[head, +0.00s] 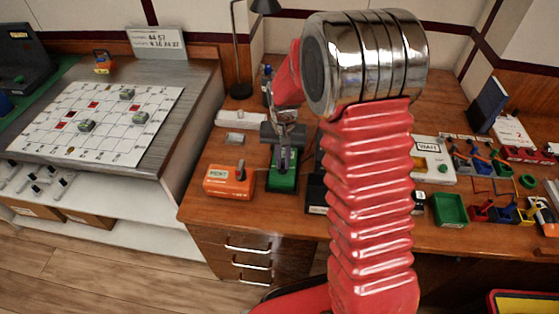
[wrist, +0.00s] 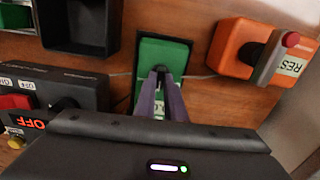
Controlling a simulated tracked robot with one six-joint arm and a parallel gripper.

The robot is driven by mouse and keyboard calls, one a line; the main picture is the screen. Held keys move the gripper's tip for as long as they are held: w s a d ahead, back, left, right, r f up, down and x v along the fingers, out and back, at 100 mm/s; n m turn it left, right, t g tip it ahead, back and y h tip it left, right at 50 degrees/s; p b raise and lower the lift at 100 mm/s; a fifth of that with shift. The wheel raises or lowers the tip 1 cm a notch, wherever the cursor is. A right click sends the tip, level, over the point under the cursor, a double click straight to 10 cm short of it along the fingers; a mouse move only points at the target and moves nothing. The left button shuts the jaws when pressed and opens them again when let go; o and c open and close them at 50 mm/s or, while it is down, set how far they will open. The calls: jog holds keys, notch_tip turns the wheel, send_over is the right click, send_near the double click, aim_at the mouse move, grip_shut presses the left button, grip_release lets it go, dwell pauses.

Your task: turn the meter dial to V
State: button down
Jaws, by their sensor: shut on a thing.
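The green unit (head: 283,183), which I take for the meter, lies on the wooden desk left of my raised arm. It also shows under my fingers in the wrist view (wrist: 162,55). My gripper (wrist: 160,72) points down at its face, with the fingertips close together over its middle. In the head view, my gripper (head: 284,150) stands over the same unit. It is shut on the dial, which the fingers largely hide. Part of a white marking shows beside the fingers, but I cannot read the dial's setting.
An orange box (wrist: 250,50) with a red-tipped lever stands close at the right in the wrist view. A black box (wrist: 65,90) with a red "OFF" sign stands at the left, below a black open tray (wrist: 82,25). Bare desk lies between them.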

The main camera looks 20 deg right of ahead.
aim_at(283, 164)
dwell(0.3)
jog(key=c, duration=1.8)
grip_release()
notch_tip(283, 164, up, 14)
jog(key=shift+f, duration=0.15)
